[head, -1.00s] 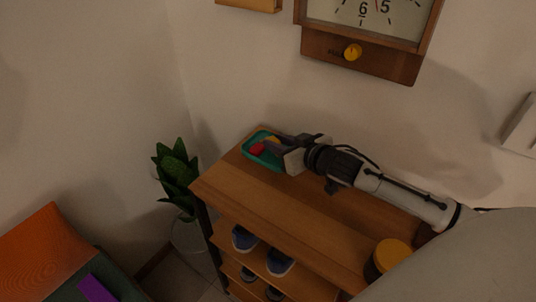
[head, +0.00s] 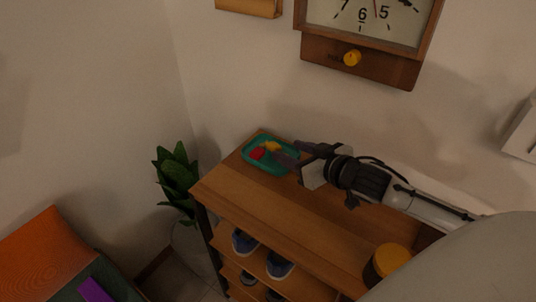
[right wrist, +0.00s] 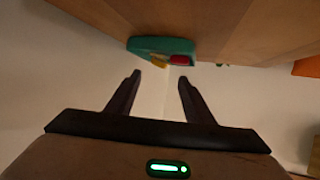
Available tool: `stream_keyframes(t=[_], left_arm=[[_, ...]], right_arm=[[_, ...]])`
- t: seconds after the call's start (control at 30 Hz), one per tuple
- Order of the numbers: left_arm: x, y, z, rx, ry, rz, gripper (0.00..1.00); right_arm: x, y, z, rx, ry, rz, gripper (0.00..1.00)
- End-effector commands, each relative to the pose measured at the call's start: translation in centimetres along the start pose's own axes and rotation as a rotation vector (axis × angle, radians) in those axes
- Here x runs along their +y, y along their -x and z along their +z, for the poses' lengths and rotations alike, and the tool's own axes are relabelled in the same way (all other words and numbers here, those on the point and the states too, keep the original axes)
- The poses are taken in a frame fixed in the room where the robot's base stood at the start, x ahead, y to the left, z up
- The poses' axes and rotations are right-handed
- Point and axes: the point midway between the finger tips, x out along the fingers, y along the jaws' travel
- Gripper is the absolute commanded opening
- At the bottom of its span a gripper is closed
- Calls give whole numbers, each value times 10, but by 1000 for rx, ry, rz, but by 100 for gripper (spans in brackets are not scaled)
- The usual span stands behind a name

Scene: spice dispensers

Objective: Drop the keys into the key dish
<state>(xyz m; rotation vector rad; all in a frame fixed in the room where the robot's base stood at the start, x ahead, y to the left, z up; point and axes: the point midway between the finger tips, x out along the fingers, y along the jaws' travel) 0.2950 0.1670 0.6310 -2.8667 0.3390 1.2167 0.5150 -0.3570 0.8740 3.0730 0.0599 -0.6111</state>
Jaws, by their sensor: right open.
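The key dish is a teal tray (head: 283,167) on the far left end of the wooden shelf top; it also shows in the right wrist view (right wrist: 150,45). A red piece (head: 257,154) and a yellow piece (head: 272,146) lie in it and look like the keys. They also show in the right wrist view as a red piece (right wrist: 180,60) and a yellow piece (right wrist: 159,63). My right gripper (head: 290,155) is open and empty, just right of the dish, with its fingers pointing at it. In the right wrist view its fingertips (right wrist: 160,76) are apart from the pieces. My left gripper is not in view.
The wooden shelf (head: 290,215) holds blue shoes (head: 279,264) on a lower level. A jar with a yellow lid (head: 391,257) stands near its right end. A plant (head: 177,177) stands left of the shelf. A clock (head: 361,50) hangs on the wall above.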

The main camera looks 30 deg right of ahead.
Motion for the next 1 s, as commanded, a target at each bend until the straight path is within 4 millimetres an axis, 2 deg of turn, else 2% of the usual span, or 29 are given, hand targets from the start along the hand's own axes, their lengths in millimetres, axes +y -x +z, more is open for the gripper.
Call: stream_keyframes(t=[0.1,0.3,0.87,1.0], left_arm=[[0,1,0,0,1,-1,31],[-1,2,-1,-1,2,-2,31],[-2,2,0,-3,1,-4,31],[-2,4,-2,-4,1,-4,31]], right_arm=[[0,18,1,-4,1,-1,48],[0,36,1,-2,0,0,48],[0,40,0,0,-1,0,48],[-12,46,-7,32,-88,-51,48]])
